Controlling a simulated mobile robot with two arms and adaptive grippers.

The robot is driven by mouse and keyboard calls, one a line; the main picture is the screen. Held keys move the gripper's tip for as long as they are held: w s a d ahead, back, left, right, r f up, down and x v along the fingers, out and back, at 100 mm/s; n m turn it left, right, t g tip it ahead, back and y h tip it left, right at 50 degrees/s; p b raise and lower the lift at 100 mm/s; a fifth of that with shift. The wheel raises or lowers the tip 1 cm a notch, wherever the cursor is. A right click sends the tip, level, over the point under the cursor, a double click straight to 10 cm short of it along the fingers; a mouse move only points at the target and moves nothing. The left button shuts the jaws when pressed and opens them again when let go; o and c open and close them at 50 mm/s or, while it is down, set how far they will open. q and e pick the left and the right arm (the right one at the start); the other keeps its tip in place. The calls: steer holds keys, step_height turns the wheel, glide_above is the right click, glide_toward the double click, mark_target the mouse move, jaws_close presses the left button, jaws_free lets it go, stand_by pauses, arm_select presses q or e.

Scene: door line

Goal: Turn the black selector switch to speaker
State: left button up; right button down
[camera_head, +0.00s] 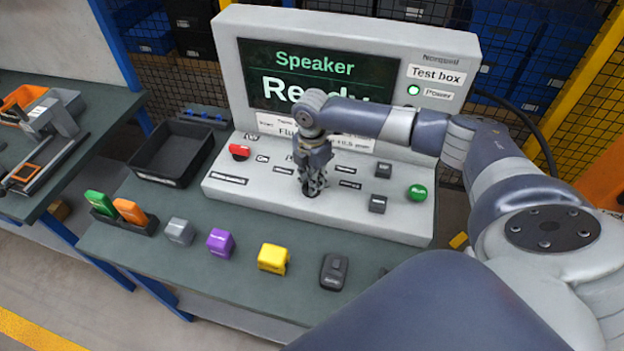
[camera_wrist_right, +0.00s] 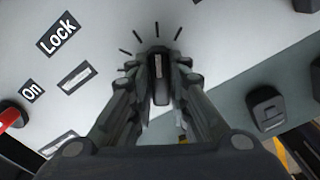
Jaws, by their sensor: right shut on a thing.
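The black selector switch (camera_wrist_right: 157,75) sits on the sloped panel of the test box and has tick marks around its far side in the right wrist view. My right gripper (camera_wrist_right: 157,90) is shut on the switch's knob, with one finger on each side. In the head view my right gripper (camera_head: 313,190) points down at the panel and hides most of the switch. The screen (camera_head: 300,78) of the test box (camera_head: 222,60) reads "Speaker" with "Ready" partly hidden by my arm. My left gripper is not in view.
A red switch (camera_head: 239,151), black buttons (camera_head: 383,170) and a green button (camera_head: 417,192) are on the panel. Purple (camera_head: 220,242) and yellow (camera_head: 273,258) blocks and a dark handheld device (camera_head: 334,271) lie in front. A black tray (camera_head: 172,152) stands left.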

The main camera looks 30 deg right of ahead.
steer(key=c, duration=1.5)
jaws_free()
steer(key=shift+r, duration=0.15)
step_height(320, 180, up, 12)
steer(key=shift+f, duration=0.1)
steer(key=shift+f, duration=0.1)
